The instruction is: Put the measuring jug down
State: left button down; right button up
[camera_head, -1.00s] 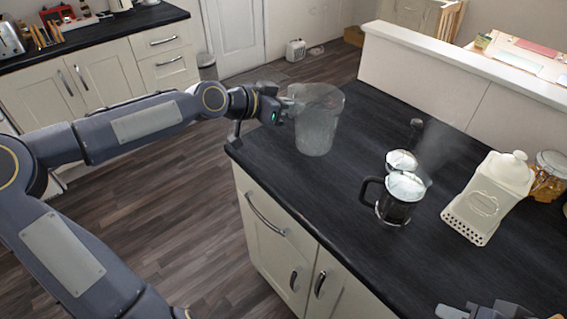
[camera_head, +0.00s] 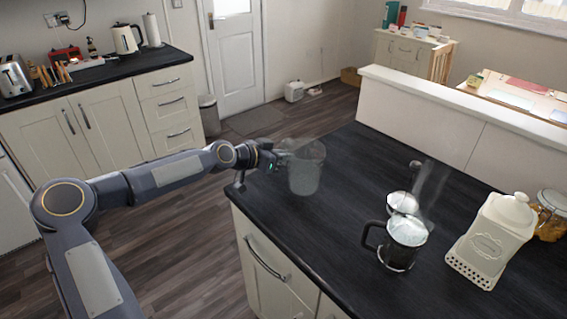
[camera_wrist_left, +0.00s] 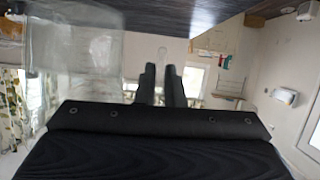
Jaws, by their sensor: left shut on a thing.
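The measuring jug (camera_head: 307,172) is clear and see-through. It stands upright over the left end of the dark island worktop (camera_head: 345,215). My left gripper (camera_head: 281,163) is shut on its left side, near the worktop's corner. I cannot tell whether the jug's base touches the worktop. In the left wrist view the jug (camera_wrist_left: 75,60) is a pale see-through shape left of my two dark fingers (camera_wrist_left: 161,82), which are close together. The dark worktop shows along the top of that view. My right gripper is not in view.
A dark-handled glass pot (camera_head: 404,243) with steam rising stands right of the jug, with another pale-topped vessel (camera_head: 402,203) behind it. A cream canister (camera_head: 493,240) and a glass jar (camera_head: 550,213) stand further right. The worktop between jug and pot is clear.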

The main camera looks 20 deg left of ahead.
pick_arm(q)
jog(key=shift+w+f, duration=0.2)
jog(key=f, duration=0.1)
jog(key=f+p, duration=0.1)
jog(key=f, duration=0.1)
jog(key=shift+w+a+f, duration=0.1)
jog(key=shift+w+f, duration=0.1)
jog(key=shift+f, duration=0.1)
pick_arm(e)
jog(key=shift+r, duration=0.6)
pick_arm(q)
jog(key=shift+f+b, duration=0.25)
jog(key=shift+b, duration=0.05)
jog(key=c, duration=1.5)
grip_release()
jog(key=shift+c, duration=0.2)
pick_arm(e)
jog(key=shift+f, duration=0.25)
pick_arm(q)
jog(key=shift+r, duration=0.15)
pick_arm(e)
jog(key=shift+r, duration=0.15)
